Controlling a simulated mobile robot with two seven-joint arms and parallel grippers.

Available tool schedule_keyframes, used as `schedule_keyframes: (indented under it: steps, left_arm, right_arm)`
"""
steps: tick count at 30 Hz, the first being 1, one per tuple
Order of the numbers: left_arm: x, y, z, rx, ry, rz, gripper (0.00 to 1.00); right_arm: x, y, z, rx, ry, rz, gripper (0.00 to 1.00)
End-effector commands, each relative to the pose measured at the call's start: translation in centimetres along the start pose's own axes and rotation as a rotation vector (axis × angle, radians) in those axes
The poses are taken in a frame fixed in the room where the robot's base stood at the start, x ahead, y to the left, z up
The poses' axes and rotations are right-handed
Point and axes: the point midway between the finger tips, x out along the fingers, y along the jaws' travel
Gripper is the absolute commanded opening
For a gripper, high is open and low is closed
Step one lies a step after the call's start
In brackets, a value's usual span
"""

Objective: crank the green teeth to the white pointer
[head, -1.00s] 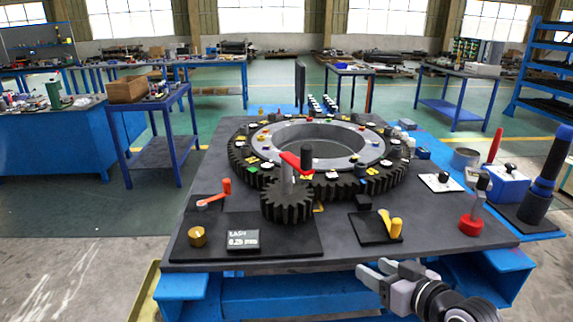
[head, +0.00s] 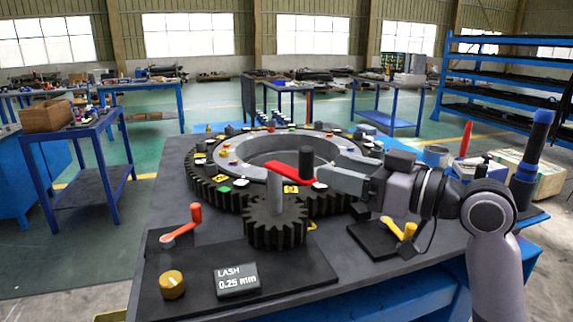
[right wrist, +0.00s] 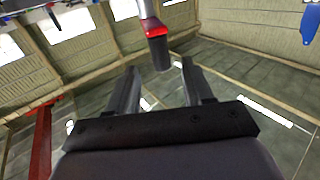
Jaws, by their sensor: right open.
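The crank has a red arm (head: 284,170) on a grey post (head: 274,190) above a small black gear (head: 275,222). Its black upright handle (head: 306,163) is at the arm's right end. The big toothed ring (head: 205,185) lies behind, with a green tile (head: 225,189) and several white ones on it; I cannot tell which mark is the white pointer. My right gripper (head: 327,177) is open, just right of the handle. In the right wrist view the handle (right wrist: 160,55) shows ahead of the open fingers (right wrist: 160,82), in line with the gap. My left gripper is out of view.
A red-handled lever (head: 185,228), a brass knob (head: 172,285) and a LASH display (head: 237,280) sit at the front left. A yellow lever (head: 400,230) stands below my right arm. A blue-topped black post (head: 530,160) is at the right.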

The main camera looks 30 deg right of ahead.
Motion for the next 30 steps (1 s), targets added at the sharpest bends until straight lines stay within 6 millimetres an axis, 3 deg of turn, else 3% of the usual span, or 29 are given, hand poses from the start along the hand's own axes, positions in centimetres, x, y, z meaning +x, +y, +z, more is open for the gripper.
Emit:
schedule_keyframes:
  steps: [5,18,28,29,30]
  left_arm:
    - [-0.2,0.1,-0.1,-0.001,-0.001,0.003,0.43]
    - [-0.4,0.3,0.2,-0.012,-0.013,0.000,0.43]
    - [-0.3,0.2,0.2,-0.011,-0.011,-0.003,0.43]
    - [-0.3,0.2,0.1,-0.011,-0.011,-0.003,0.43]
    - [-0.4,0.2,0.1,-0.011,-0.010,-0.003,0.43]
  right_arm:
    - [1.1,-0.1,-0.3,0.000,0.004,-0.004,0.51]
    - [6.6,-0.1,-0.2,0.001,0.003,-0.003,0.51]
    - [7.1,-0.1,-0.1,-0.002,0.002,-0.002,0.51]
    - [7.1,-0.1,-0.1,-0.002,0.002,-0.002,0.48]
    - [7.1,-0.1,-0.1,-0.002,0.002,-0.002,0.35]
